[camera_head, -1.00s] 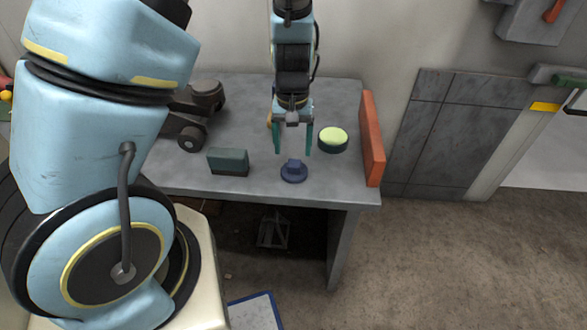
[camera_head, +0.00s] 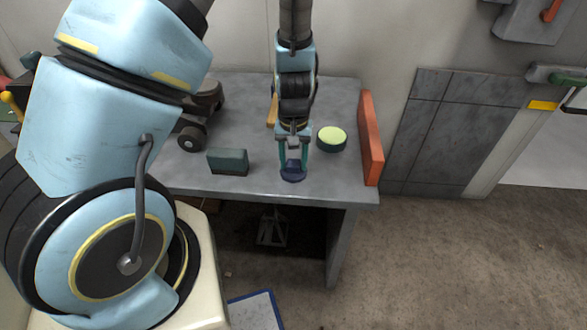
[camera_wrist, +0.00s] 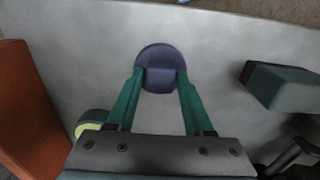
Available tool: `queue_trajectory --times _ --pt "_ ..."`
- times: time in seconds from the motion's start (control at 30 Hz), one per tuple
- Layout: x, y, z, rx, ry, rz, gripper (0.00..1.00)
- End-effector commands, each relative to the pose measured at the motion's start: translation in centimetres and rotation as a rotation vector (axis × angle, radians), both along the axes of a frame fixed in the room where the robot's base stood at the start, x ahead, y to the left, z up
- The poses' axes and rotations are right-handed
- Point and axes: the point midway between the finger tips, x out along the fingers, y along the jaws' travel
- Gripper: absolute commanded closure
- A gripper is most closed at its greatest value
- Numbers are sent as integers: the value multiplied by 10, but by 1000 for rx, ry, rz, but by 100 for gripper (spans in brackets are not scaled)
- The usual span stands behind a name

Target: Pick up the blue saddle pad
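The blue saddle pad (camera_head: 293,172) is a small dark-blue round base with a raised block on top. It lies on the grey table near the front edge. It also shows in the wrist view (camera_wrist: 160,58), at the far end of my fingers. My gripper (camera_head: 293,168) points down over it, with one green finger on each side of the raised block. In the wrist view my gripper (camera_wrist: 159,75) has its fingertips beside the block, very close to it or touching. The fingers are apart by about the block's width; I cannot tell whether they press on it.
On the grey table (camera_head: 250,188), a dark green block (camera_head: 228,161) sits left of the pad. A green round tin with a yellow-green top (camera_head: 331,138) stands behind right. An orange-red board (camera_head: 371,138) stands at the right edge. A dark wheeled object (camera_head: 200,115) is back left.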

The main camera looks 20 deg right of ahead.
Motion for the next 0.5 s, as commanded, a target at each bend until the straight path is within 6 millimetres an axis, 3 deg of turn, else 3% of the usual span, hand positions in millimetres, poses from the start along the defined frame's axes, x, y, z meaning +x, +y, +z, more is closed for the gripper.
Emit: queue_trajectory --times 0.07,0.43,0.5 --pt "0 0 0 0 0 0 58" --pt "0 0 0 0 0 0 100" --pt "0 0 0 0 0 0 100"
